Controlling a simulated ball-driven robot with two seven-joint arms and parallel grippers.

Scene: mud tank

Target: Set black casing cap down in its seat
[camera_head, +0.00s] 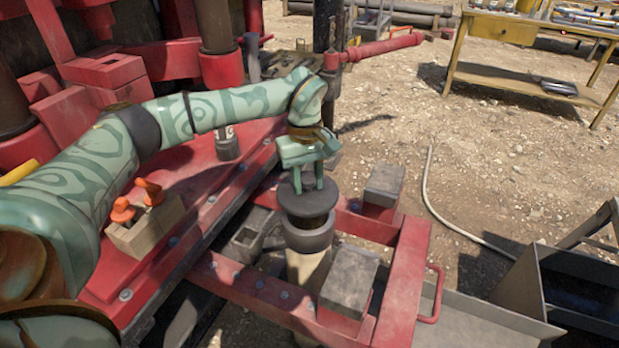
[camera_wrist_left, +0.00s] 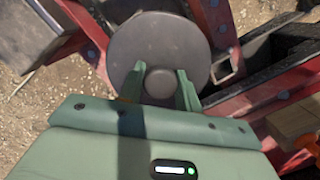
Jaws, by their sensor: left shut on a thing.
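The black casing cap (camera_head: 292,203) is a round dark disc with a knob on top. My left gripper (camera_head: 308,183) points down from above with its fingers on either side of the knob and is shut on it. In the left wrist view the cap (camera_wrist_left: 160,40) fills the top middle, its knob between my left gripper's fingers (camera_wrist_left: 160,88). Directly below the cap is the casing top, with a dark collar (camera_head: 307,240) around it. My right gripper is not in view.
A red frame (camera_head: 405,270) with grey blocks (camera_head: 350,280) surrounds the casing. A wooden block with orange-handled items (camera_head: 148,228) sits on the red deck at left. A red lever (camera_head: 385,46) sticks out behind my arm. A grey metal bin (camera_head: 560,290) stands at right.

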